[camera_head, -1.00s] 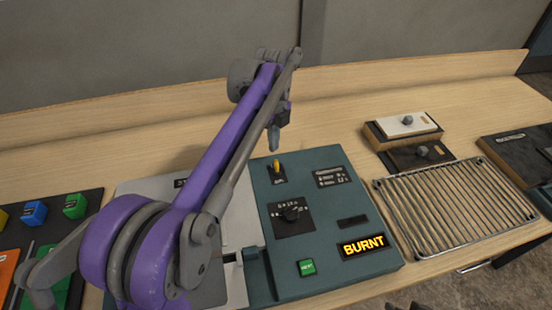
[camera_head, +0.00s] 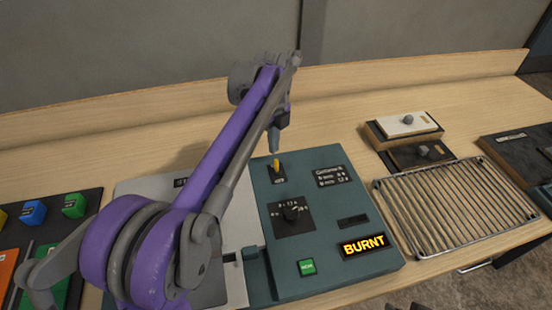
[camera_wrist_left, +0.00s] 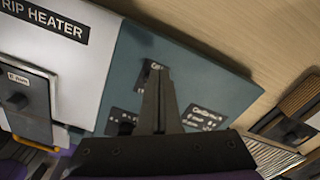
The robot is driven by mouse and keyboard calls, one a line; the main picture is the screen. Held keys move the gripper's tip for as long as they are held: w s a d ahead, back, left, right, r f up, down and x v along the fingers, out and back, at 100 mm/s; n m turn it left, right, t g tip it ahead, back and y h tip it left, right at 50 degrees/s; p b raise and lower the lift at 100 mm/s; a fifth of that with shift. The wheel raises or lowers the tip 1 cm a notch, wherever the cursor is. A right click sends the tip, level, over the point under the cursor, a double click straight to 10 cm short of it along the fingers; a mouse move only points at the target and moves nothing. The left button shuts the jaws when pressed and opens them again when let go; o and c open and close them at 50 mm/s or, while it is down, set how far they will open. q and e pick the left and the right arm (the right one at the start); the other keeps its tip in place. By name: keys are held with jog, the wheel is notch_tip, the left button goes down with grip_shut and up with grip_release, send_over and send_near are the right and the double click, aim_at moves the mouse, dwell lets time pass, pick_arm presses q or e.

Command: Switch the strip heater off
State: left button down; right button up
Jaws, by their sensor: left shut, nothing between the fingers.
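The teal control console (camera_head: 345,205) stands on the wooden bench, joined to a pale grey panel labelled "STRIP HEATER" (camera_wrist_left: 47,22) in the left wrist view. A small yellow toggle lever (camera_head: 276,165) stands on a black plate near the console's back left corner. My left gripper (camera_head: 274,145) is shut and empty, pointing down. Its tip is at the lever's far side in the head view; I cannot tell whether they touch. In the wrist view the shut fingers (camera_wrist_left: 163,75) cover the lever. The display (camera_head: 364,246) reads "BURNT".
A dark rotary knob (camera_head: 291,213) and a green button (camera_head: 306,267) are on the console. A wire rack (camera_head: 455,205) lies to its right, with small switch boxes (camera_head: 405,124) behind. Coloured blocks (camera_head: 34,213) sit at left. Dark shapes at the bottom edge are unclear.

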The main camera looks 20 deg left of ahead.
aim_at(276, 160)
pick_arm(q)
jog(key=shift+f+b, duration=0.4)
jog(key=shift+f, duration=0.65)
pick_arm(e)
jog(key=shift+s+f, duration=0.15)
jog(key=shift+f, duration=0.4)
pick_arm(q)
jog(key=shift+f, duration=0.1)
jog(key=shift+s+d, duration=0.8)
jog(key=shift+s, duration=0.2)
pick_arm(e)
jog(key=shift+f, duration=0.15)
pick_arm(q)
notch_tip(276, 160, up, 7)
jog(key=p, duration=0.4)
jog(key=shift+w+a, duration=0.3)
jog(key=shift+w, duration=0.1)
pick_arm(e)
notch_tip(276, 160, up, 6)
jog(key=w, duration=0.1)
jog(key=shift+w, duration=0.35)
pick_arm(q)
jog(key=shift+s, duration=0.15)
pick_arm(e)
jog(key=shift+s+f, duration=0.1)
jog(key=shift+f, duration=0.05)
